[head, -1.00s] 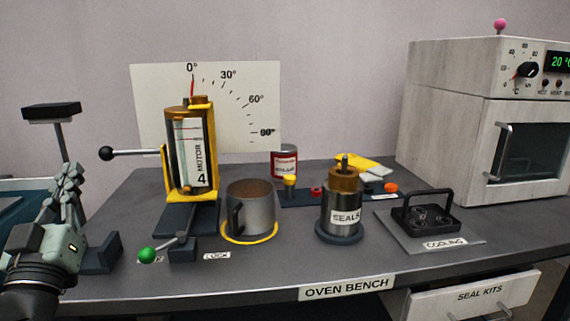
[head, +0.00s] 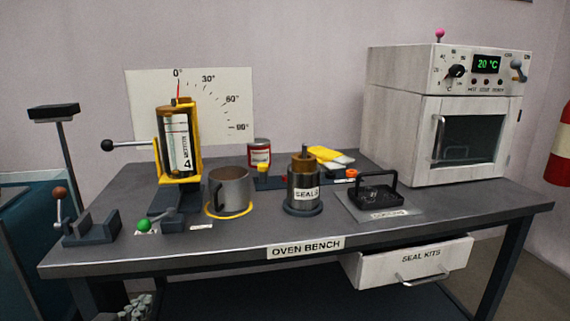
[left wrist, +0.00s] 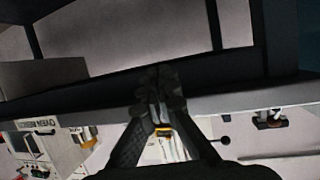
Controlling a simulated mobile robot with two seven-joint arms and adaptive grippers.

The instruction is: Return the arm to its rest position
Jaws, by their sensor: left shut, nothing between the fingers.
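My left gripper (head: 137,307) shows only in part at the bottom edge of the head view, low in front of the bench's left part. Most of my left arm is out of that view. In the left wrist view, the fingers of my left gripper (left wrist: 160,100) meet at their tips, shut and empty. That view looks upside down toward the front of the bench. The gripper appears apart from everything on the bench. My right gripper is in neither view.
An oven (head: 400,110) stands at right. The seal kits drawer (head: 410,262) sticks out at the front.

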